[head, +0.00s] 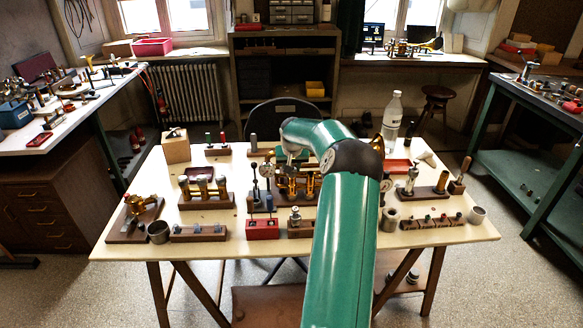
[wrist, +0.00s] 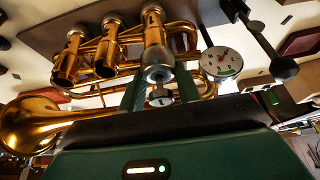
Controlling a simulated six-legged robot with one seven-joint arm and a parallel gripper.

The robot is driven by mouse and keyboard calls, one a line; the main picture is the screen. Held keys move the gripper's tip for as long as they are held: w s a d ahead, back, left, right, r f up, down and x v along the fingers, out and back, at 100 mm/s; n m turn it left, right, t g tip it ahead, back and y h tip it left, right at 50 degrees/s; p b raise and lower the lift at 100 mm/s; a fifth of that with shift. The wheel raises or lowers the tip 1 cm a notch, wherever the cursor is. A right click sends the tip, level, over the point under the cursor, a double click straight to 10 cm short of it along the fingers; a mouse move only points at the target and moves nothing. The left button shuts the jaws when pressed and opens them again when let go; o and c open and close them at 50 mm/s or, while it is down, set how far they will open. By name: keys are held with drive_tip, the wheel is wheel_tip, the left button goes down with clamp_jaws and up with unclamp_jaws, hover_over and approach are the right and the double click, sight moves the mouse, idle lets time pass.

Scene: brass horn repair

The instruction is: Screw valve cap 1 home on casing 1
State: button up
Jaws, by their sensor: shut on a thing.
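The brass horn shows in the wrist view with its three valve casings side by side: a left casing (wrist: 67,62), a middle casing (wrist: 107,58) and a right casing (wrist: 154,32). My gripper (wrist: 160,76) is shut on a silver valve cap (wrist: 158,73) at the end of the right casing. The cap looks in line with that casing and meets its end; how far the thread is engaged cannot be told. In the head view the horn (head: 297,184) stands mid-bench, partly hidden by my arm.
A dial gauge (wrist: 221,62) and a dark ball-ended rod (wrist: 284,68) stand close right of the fingers in the wrist view. The horn's bell (wrist: 30,122) is at left. The bench (head: 215,218) holds several wooden blocks, a red block (head: 262,229) and a bottle (head: 392,115).

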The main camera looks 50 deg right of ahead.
drive_tip(key=shift+m, duration=0.6)
drive_tip(key=shift+w+a+m+g+h, duration=0.1)
drive_tip(key=shift+m+g+h, duration=0.2)
drive_tip(key=shift+m, duration=0.4)
drive_tip(key=shift+m+g, duration=0.5)
drive_tip(key=shift+m, duration=1.3)
drive_tip(key=shift+g, duration=0.3)
drive_tip(key=shift+f+m+g, duration=0.1)
drive_tip(key=shift+m+g, duration=0.2)
drive_tip(key=shift+m, duration=0.6)
drive_tip(key=m+g, duration=0.1)
drive_tip(key=m, duration=0.2)
drive_tip(key=shift+s, duration=0.2)
